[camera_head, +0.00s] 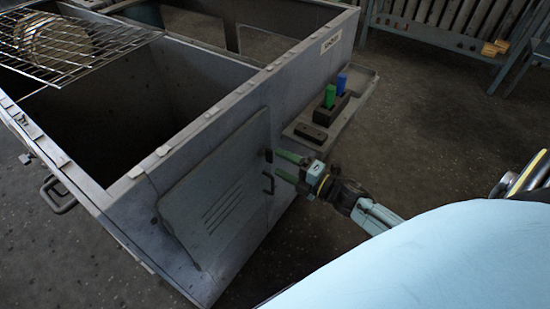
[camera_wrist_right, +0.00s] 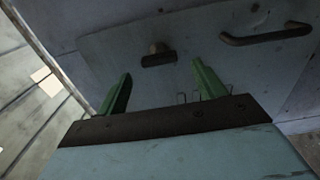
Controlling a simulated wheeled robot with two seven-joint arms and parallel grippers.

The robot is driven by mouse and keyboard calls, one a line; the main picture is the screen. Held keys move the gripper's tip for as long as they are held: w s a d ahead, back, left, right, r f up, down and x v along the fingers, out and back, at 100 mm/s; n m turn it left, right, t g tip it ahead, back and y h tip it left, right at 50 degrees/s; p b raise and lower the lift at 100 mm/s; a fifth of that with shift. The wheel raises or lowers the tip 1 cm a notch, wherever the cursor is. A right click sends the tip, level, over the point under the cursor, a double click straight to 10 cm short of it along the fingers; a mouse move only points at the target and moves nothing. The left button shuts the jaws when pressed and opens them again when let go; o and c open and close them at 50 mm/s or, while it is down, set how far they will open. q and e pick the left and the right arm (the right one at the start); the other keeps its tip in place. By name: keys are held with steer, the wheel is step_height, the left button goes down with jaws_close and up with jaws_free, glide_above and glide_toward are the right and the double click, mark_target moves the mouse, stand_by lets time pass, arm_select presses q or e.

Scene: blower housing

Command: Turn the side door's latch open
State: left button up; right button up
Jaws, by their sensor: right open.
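The side door (camera_head: 219,189) is a grey panel with slanted louvre slots on the housing's side wall, and it looks closed. Its latch (camera_head: 268,156) is a small dark knob near the door's upper right edge; in the right wrist view the latch (camera_wrist_right: 158,55) shows as a brownish knob with a short bar. A dark door handle (camera_head: 268,183) sits below it, and the handle also shows in the wrist view (camera_wrist_right: 266,35). My right gripper (camera_head: 282,166) has green fingers, open and empty, pointing at the door close to the latch. In the wrist view the latch lies beyond the fingertips (camera_wrist_right: 161,75), between them. My left gripper is not in view.
The grey housing (camera_head: 205,125) is open at the top, with a wire grid (camera_head: 95,48) over its far left. A side shelf (camera_head: 345,118) holds a dark block with green (camera_head: 330,96) and blue (camera_head: 341,83) pieces, just above my right gripper.

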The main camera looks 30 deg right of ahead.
arm_select(q)
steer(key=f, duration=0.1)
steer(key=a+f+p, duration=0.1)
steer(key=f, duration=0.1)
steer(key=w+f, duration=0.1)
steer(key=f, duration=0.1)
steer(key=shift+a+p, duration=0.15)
steer(key=shift+p, duration=0.15)
arm_select(e)
steer(key=v, duration=0.9)
steer(key=shift+s, duration=0.35)
steer(key=shift+d, duration=0.1)
